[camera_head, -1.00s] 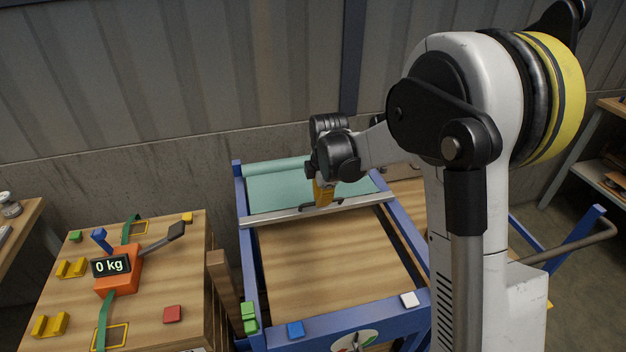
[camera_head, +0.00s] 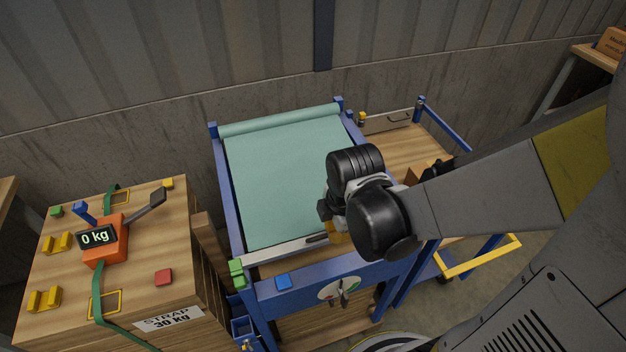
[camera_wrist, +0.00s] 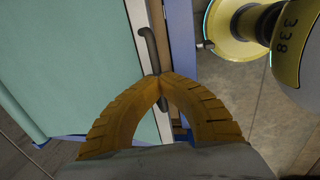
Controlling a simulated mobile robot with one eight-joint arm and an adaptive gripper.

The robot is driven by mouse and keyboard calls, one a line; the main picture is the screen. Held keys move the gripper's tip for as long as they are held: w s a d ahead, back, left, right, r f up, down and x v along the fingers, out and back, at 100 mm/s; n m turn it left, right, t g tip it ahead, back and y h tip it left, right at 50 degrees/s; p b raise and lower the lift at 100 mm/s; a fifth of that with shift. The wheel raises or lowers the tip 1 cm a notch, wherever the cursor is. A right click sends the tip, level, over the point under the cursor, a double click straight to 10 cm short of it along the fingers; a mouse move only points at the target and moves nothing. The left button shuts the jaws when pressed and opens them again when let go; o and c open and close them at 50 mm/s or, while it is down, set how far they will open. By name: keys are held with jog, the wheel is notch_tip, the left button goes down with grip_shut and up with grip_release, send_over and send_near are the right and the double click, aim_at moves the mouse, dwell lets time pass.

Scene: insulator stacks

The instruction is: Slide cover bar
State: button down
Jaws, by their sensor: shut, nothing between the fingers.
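The cover bar (camera_head: 290,248) is a pale metal bar across the blue frame, near its front end. A green cover sheet (camera_head: 280,170) stretches behind it from a roll (camera_head: 280,120) at the back. The bar has a dark handle (camera_wrist: 147,45), seen in the wrist view running up from my fingertips. My gripper (camera_wrist: 160,78) has yellow ribbed fingers closed at their tips, by the handle. In the head view my gripper (camera_head: 336,232) is over the bar's right part, and my wrist hides that end of the bar.
A crate (camera_head: 140,250) with an orange 0 kg device (camera_head: 105,240) stands at left. A blue cart (camera_head: 440,125) stands at right.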

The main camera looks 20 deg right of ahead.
jog(key=shift+s, duration=0.25)
jog(key=c, duration=1.5)
grip_release()
notch_tip(320, 180, up, 12)
jog(key=s, duration=0.2)
jog(key=shift+f, duration=0.15)
jog(key=shift+s, duration=0.1)
